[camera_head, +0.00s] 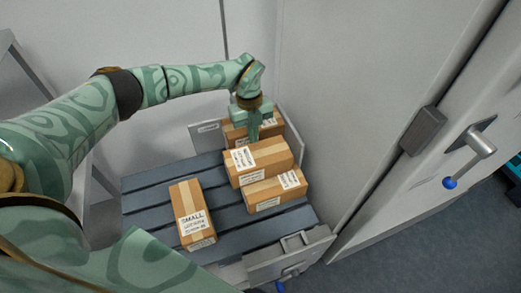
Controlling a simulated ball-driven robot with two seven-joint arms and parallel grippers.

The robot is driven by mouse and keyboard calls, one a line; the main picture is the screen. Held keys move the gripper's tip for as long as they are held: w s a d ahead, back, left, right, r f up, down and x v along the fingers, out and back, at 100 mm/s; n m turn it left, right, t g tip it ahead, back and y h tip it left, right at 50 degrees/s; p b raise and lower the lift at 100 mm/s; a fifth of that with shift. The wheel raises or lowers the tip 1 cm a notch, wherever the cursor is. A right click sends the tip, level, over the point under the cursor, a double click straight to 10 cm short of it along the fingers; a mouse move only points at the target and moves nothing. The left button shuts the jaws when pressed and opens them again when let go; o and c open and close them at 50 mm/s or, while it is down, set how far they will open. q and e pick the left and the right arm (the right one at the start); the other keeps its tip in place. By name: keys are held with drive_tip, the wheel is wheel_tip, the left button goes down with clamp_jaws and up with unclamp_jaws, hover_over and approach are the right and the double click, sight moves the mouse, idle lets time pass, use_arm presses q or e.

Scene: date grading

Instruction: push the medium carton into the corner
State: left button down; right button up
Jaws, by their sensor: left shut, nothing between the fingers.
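Several brown cartons with pale tape lie on the dark slatted deck (145,215). One carton (270,157) sits behind and partly over another carton (275,189); its front label looks like it may read medium, but is too small to be sure. A further carton (285,128) stands behind them, partly hidden by my left gripper. The carton marked SMALL (183,197) lies apart at the front left. My left gripper (253,138) points down, shut and empty, at the rear of the middle carton; whether it touches is unclear. My right gripper is not in view.
A grey end board (207,133) stands at the back of the deck and a latched grey board (290,257) at the front right. A pale wall panel rises close on the right, with a blue-knobbed door handle (470,152). Bare slats lie at the left.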

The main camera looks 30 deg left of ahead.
sight(261, 161)
use_arm(q)
drive_tip(key=s+d, duration=0.4)
drive_tip(key=d, duration=0.1)
drive_tip(key=shift+s, duration=0.1)
drive_tip(key=shift+f, duration=0.6)
drive_tip(key=shift+a+f, duration=0.1)
drive_tip(key=shift+s+f, duration=0.1)
drive_tip(key=shift+f, duration=0.1)
